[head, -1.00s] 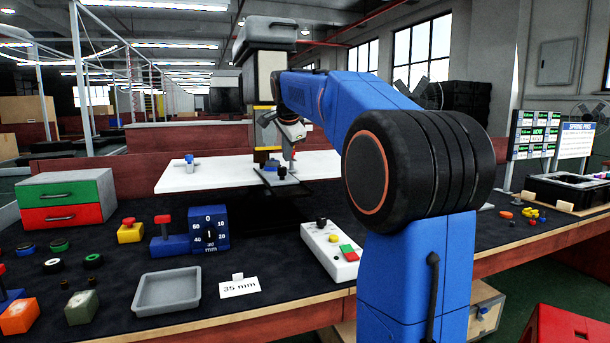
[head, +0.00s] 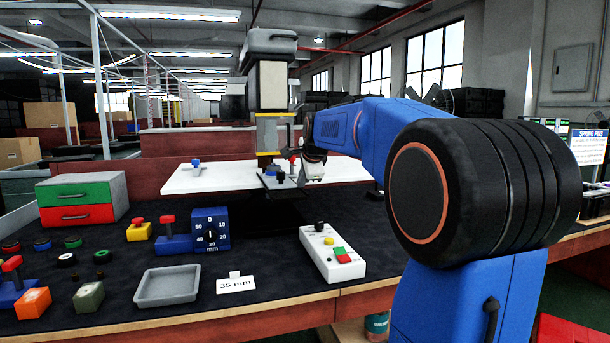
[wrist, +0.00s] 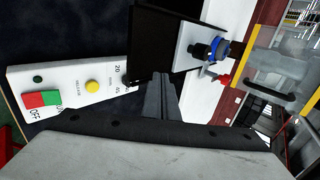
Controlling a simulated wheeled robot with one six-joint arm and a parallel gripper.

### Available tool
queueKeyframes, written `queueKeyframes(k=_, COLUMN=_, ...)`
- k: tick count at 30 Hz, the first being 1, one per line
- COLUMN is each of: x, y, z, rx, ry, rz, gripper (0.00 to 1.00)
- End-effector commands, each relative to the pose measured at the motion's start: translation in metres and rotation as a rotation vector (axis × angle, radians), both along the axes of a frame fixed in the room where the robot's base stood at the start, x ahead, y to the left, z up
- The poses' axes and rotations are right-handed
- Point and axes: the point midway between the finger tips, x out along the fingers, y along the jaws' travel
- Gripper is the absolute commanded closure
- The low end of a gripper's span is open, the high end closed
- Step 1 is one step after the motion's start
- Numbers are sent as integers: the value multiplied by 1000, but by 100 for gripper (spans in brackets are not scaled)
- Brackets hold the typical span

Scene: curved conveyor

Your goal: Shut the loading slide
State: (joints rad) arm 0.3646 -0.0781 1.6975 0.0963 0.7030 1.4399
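A small grey plate (head: 268,182) at the table's front edge carries a black knob and a red knob. It seems to be the loading slide, with a black panel below and in front of it. In the wrist view a grey plate (wrist: 190,40) with a blue-and-black fitting (wrist: 212,48) and a red knob (wrist: 222,79) lies beside the black panel (wrist: 165,45). My gripper (head: 312,178) hangs just right of the plate. Its fingers (wrist: 158,85) look closed together and empty, apart from the knobs.
A white control box (head: 330,255) with red, green and yellow buttons stands in front on the dark mat. A dial gauge (head: 210,230), a grey tray (head: 167,286), a "35 mm" card (head: 237,285) and a drawer unit (head: 82,198) stand to the left.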

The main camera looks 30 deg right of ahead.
Motion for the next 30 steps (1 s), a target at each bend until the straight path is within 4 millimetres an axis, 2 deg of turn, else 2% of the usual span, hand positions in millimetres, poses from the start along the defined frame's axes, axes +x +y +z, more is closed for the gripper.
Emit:
queueKeyframes(k=5, x=23, y=-6, z=-22, rx=1, ry=2, rz=0, gripper=100)
queueKeyframes(k=12, x=49, y=-14, z=-19, rx=0, ry=1, rz=0, gripper=100)
queueKeyframes(k=18, x=57, y=-17, z=-19, rx=0, ry=1, rz=0, gripper=100)
queueKeyframes(k=30, x=60, y=-17, z=-19, rx=0, ry=1, rz=0, gripper=100)
